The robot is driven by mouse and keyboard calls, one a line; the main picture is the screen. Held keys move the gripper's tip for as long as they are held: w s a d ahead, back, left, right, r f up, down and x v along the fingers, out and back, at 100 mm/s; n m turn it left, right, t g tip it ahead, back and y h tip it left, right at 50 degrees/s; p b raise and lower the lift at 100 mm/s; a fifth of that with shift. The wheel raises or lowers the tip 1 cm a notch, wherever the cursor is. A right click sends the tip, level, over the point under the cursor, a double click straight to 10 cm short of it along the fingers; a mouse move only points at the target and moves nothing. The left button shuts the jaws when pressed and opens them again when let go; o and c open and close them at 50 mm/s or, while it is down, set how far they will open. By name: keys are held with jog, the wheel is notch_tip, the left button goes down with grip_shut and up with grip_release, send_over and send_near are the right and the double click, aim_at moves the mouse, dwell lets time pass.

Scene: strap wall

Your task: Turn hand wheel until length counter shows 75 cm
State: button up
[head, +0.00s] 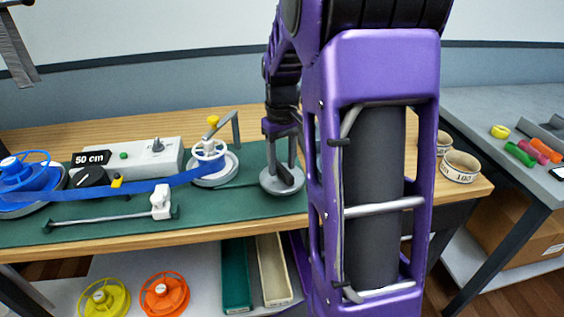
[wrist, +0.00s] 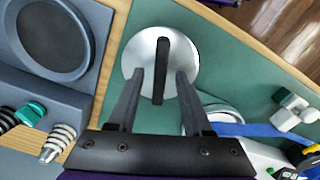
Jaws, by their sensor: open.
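The length counter (head: 91,158) reads 50 cm at the left of the green bench mat. I cannot tell for certain which wheel is the hand wheel. My gripper (head: 283,160) is open, pointing down over a separate grey disc (head: 280,185) with a dark upright bar. In the wrist view my gripper (wrist: 160,75) has its fingers either side of the dark bar (wrist: 161,55); whether they touch it is unclear.
A grey box (head: 150,157) with a knob stands behind the strap. A white clamp on a rod (head: 160,202) lies in front. Yellow (head: 104,298) and orange (head: 164,295) reels sit on the lower shelf. Tape rolls (head: 460,166) are at the bench's right end. My arm hides the bench's right part.

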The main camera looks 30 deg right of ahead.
grip_shut()
jog(key=shift+r+m+p, duration=0.15)
jog(key=shift+m+p, duration=0.35)
jog(key=shift+m, duration=0.2)
jog(key=m+p, duration=0.1)
jog(key=m, duration=0.1)
jog(key=shift+m, duration=0.4)
jog(key=shift+m+p, duration=0.4)
jog(key=shift+m, duration=0.3)
grip_release()
